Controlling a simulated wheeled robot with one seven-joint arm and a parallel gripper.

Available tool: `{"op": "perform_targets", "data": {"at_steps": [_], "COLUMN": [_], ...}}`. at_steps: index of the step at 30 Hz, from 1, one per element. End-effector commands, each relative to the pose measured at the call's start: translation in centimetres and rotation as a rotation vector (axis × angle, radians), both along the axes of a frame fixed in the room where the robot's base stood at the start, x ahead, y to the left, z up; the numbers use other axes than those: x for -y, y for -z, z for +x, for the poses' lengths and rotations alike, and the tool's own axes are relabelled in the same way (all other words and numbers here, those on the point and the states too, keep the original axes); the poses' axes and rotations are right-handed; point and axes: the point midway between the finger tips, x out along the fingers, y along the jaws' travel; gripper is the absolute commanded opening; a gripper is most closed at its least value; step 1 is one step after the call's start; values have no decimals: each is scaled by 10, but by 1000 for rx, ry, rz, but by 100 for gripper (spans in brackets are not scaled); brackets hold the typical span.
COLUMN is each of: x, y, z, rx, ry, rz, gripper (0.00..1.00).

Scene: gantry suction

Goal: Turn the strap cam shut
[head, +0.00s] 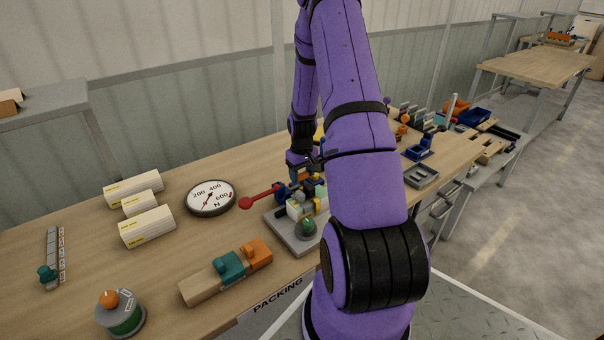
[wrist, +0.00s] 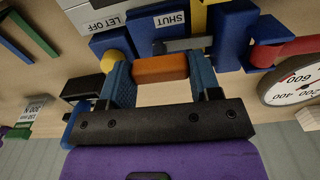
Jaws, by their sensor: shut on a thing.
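In the wrist view the blue fingers of my gripper (wrist: 161,80) are shut on an orange bar (wrist: 160,68), which looks like the handle of the strap cam. The bar lies close to a blue block with a grey piece (wrist: 188,44) and a SHUT label (wrist: 170,19). A LET OFF label (wrist: 102,24) is to the left. A yellow strap (wrist: 199,14) runs beside the SHUT label. In the head view my gripper (head: 303,168) is at the back of the grey base plate (head: 279,232), which carries pale blocks and a yellow strap. My arm hides part of this fixture.
A red lever (head: 262,195) sticks out left of the fixture, near the round gauge (head: 210,198). White labelled blocks (head: 147,227) lie further left. A wooden block with teal and orange pieces (head: 205,286) lies in front. Trays and blue parts (head: 420,150) stand right.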

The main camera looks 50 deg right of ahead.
Motion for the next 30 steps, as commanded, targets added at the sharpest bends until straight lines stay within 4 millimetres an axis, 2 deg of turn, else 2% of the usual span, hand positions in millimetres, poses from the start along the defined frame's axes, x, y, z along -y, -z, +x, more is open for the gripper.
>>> {"op": "perform_targets", "data": {"at_steps": [19,20,21,23,30], "x": [0,0,0,0,0], "y": [0,0,0,0,0], "z": [0,0,0,0,0], "rx": [-1,-1,-1,-1,0], "ry": [-52,-52,-51,-51,-50], "rz": [0,0,0,0,0], "gripper": [34,62,71,83,83]}}
